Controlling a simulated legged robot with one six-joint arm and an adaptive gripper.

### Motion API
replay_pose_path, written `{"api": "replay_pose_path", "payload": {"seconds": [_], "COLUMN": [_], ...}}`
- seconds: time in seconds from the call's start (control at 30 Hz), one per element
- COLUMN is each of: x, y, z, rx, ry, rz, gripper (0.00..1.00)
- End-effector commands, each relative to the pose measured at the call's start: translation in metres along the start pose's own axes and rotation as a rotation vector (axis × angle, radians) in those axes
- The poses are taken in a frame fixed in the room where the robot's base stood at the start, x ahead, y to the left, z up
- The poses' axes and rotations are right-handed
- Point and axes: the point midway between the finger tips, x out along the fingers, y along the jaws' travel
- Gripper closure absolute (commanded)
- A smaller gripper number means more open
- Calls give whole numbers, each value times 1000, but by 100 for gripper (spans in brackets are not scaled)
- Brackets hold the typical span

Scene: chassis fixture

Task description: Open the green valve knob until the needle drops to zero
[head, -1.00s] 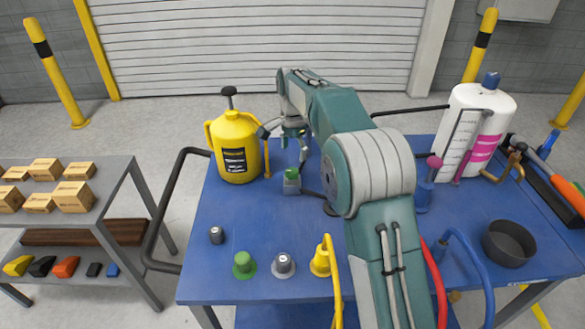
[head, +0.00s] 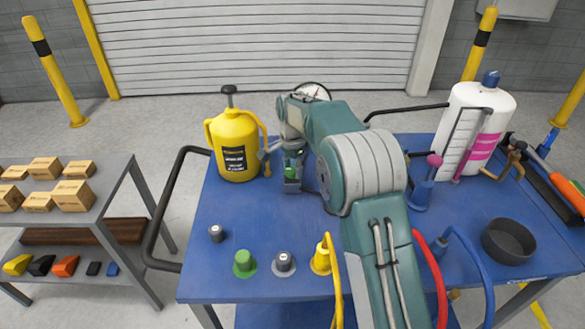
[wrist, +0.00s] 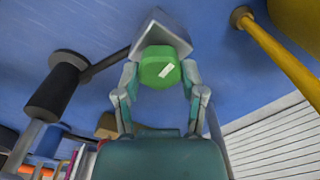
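The green valve knob (head: 291,172) sits on a small grey block near the back middle of the blue table. In the wrist view the knob (wrist: 160,67), with a pale mark on its top, lies between the two fingers of my gripper (wrist: 160,75). The fingers look to be against its two sides. In the head view my gripper (head: 292,158) is down at the knob and partly hides it. A round white gauge (head: 313,90) shows partly behind my arm; its needle cannot be read.
A yellow jug (head: 236,150) stands close to the left of the knob. A white tank (head: 478,130) stands at the back right. Several small knobs, including another green one (head: 244,263), line the front. A dark bowl (head: 509,241) is at right. The left middle of the table is clear.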

Motion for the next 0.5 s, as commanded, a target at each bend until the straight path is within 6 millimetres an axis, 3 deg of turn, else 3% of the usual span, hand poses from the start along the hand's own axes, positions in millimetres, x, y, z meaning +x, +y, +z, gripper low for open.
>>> {"api": "replay_pose_path", "payload": {"seconds": [0.5], "x": [2], "y": [-2], "z": [0], "rx": [-111], "ry": [-1], "rz": [-2], "gripper": [95]}}
